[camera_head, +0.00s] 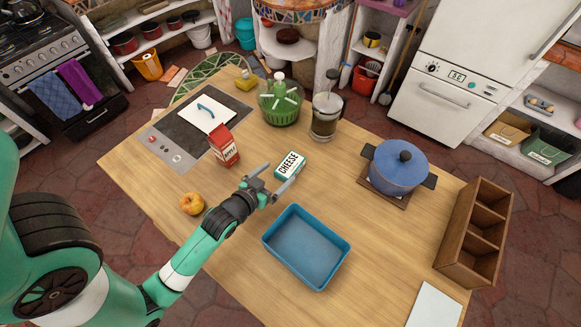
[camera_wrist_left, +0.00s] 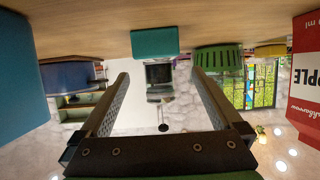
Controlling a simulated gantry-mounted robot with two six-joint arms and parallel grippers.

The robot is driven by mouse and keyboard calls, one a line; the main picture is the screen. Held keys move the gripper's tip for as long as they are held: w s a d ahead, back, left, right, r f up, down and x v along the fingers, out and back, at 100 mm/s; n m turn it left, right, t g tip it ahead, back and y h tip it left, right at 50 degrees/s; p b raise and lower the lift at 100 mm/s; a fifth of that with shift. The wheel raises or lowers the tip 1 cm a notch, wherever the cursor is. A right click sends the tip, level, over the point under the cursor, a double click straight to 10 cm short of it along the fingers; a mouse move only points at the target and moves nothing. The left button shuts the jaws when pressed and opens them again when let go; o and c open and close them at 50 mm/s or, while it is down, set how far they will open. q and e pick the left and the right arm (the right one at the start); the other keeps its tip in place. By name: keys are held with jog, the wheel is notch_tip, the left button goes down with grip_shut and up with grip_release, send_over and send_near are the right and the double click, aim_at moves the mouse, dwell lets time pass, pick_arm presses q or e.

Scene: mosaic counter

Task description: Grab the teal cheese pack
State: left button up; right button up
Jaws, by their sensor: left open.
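The teal cheese pack (camera_head: 289,165), with a white label reading CHEESE, lies on the wooden counter just beyond my left gripper (camera_head: 278,179). The gripper is open and empty, its two fingers pointing toward the pack's near side. In the left wrist view, which is upside down, the cheese pack (camera_wrist_left: 155,42) shows between the directions of the two fingers (camera_wrist_left: 160,76), ahead of the tips and apart from them. My right gripper is in neither view.
A blue tray (camera_head: 305,248) lies in front. A green basket (camera_head: 280,108), a glass jug (camera_head: 325,116) and a blue pot (camera_head: 398,168) stand behind and right. A wooden divided box (camera_head: 472,232) is far right.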

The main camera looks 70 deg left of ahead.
aim_at(290, 165)
pick_arm(q)
jog(key=shift+w+a+f, duration=0.2)
jog(key=shift+w+a, duration=0.1)
jog(key=shift+w, duration=0.2)
jog(key=b+x, duration=0.1)
jog(key=x, duration=0.3)
jog(key=shift+w+d+f, duration=0.1)
jog(key=shift+w+f, duration=0.05)
jog(key=shift+f, duration=0.15)
jog(key=shift+w+a+f+b, duration=0.1)
jog(key=shift+w+a+b, duration=0.15)
jog(key=shift+w+b, duration=0.1)
jog(key=shift+c, duration=0.3)
jog(key=c, duration=1.5)
